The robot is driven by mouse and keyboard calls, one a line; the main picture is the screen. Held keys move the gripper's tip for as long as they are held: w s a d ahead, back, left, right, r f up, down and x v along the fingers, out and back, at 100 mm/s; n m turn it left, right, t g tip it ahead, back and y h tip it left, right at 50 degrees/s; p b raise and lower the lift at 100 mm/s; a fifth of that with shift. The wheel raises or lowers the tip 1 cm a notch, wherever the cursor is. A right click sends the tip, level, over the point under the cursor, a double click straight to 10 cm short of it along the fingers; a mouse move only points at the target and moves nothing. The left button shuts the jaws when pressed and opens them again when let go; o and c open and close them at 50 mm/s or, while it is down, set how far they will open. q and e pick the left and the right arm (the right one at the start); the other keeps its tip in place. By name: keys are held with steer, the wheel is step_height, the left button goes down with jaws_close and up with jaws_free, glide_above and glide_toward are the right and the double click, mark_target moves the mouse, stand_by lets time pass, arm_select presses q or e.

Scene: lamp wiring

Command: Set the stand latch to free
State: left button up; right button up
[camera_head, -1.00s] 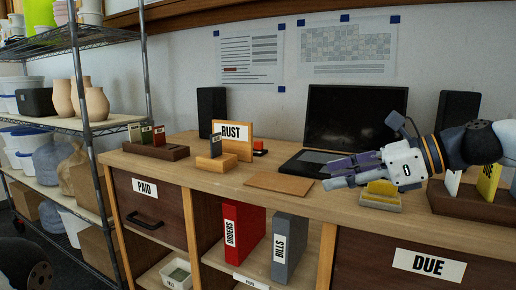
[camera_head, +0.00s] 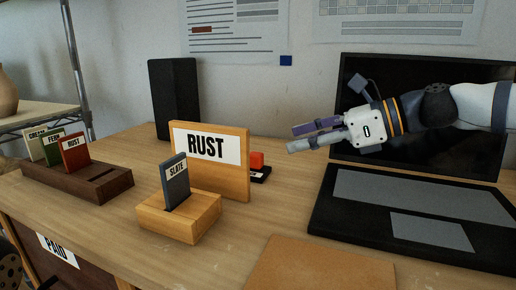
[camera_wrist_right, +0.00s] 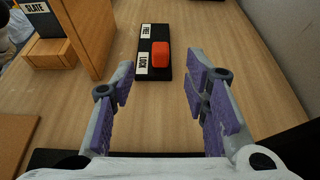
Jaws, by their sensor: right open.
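The stand latch is a small black plate (camera_wrist_right: 152,76) with a red knob (camera_wrist_right: 160,56), lying on the desk behind the RUST board (camera_head: 232,176). Its labels read FREE (camera_wrist_right: 146,31) and LOCK (camera_wrist_right: 143,64); the knob sits nearer the LOCK label. In the head view the red knob (camera_head: 257,160) shows just right of the board, which partly hides the plate. My right gripper (camera_head: 316,136) is open and empty, above the desk, to the right of the latch. In the right wrist view its fingers (camera_wrist_right: 158,85) point toward the latch without touching it. My left gripper is out of view.
A wooden block (camera_head: 180,222) holding a SLATE card (camera_head: 176,181) stands before the board. A dark rack (camera_head: 83,190) with several colour cards is at left. A laptop (camera_head: 410,215) is at right, a black speaker (camera_head: 174,98) behind, and a brown pad (camera_head: 318,268) in front.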

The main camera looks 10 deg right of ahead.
mark_target(259, 154)
steer(key=b+x, duration=0.1)
steer(key=x, duration=0.3)
steer(key=f+x, duration=0.1)
steer(key=x, duration=0.3)
steer(key=shift+f+b, duration=0.25)
steer(key=shift+b, duration=0.1)
steer(key=shift+w+a+r, duration=0.1)
steer(key=shift+w+a, duration=0.2)
steer(key=shift+a, duration=0.25)
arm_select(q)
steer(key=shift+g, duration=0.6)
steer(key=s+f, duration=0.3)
arm_select(e)
jaws_close()
